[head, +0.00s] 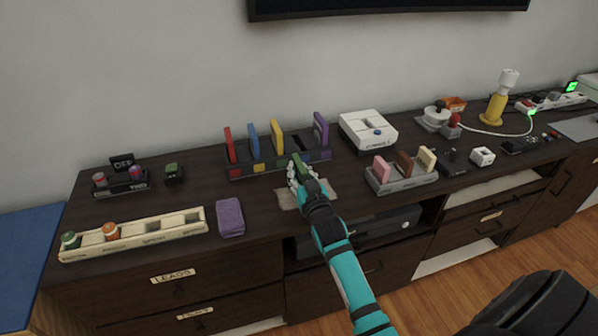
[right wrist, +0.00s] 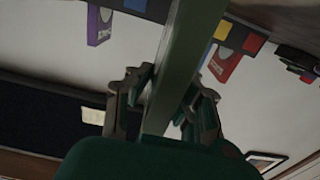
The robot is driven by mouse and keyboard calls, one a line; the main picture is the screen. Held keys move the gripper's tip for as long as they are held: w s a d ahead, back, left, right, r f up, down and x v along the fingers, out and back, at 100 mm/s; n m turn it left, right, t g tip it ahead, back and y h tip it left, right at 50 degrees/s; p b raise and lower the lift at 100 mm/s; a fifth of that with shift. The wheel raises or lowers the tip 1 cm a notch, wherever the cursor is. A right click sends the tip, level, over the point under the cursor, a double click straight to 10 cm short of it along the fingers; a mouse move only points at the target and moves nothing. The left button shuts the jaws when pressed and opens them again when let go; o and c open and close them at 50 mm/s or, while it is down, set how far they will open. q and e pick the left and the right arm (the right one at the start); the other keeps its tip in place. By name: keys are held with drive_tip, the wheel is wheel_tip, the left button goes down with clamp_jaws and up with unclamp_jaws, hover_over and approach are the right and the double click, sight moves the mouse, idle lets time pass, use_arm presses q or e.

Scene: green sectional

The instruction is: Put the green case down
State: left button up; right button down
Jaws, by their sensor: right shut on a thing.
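The green case (head: 298,160) stands upright in my right gripper (head: 303,181), just in front of the dark rack (head: 240,171). In the right wrist view the green case (right wrist: 185,60) runs between the two fingers of my right gripper (right wrist: 165,101), which is shut on it. The rack holds a red case (head: 229,143), a blue case (head: 253,141), a yellow case (head: 277,137) and a purple case (head: 321,130), with a gap between yellow and purple. A beige mat (head: 288,199) lies under the gripper. I cannot tell whether the case touches anything below. My left gripper is out of view.
A grey rack (head: 405,185) with pink, brown and cream cases stands to the right. A white box (head: 368,130) is behind it. Bare cabinet top shows between the cloth and the mat.

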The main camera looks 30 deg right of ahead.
drive_tip(key=c, duration=1.2)
unclamp_jaws()
drive_tip(key=shift+w+f, duration=0.1)
drive_tip(key=shift+f, duration=0.1)
drive_tip(key=shift+r, duration=0.1)
drive_tip(key=shift+r, duration=0.1)
drive_tip(key=shift+r, duration=0.1)
drive_tip(key=v, duration=1.2)
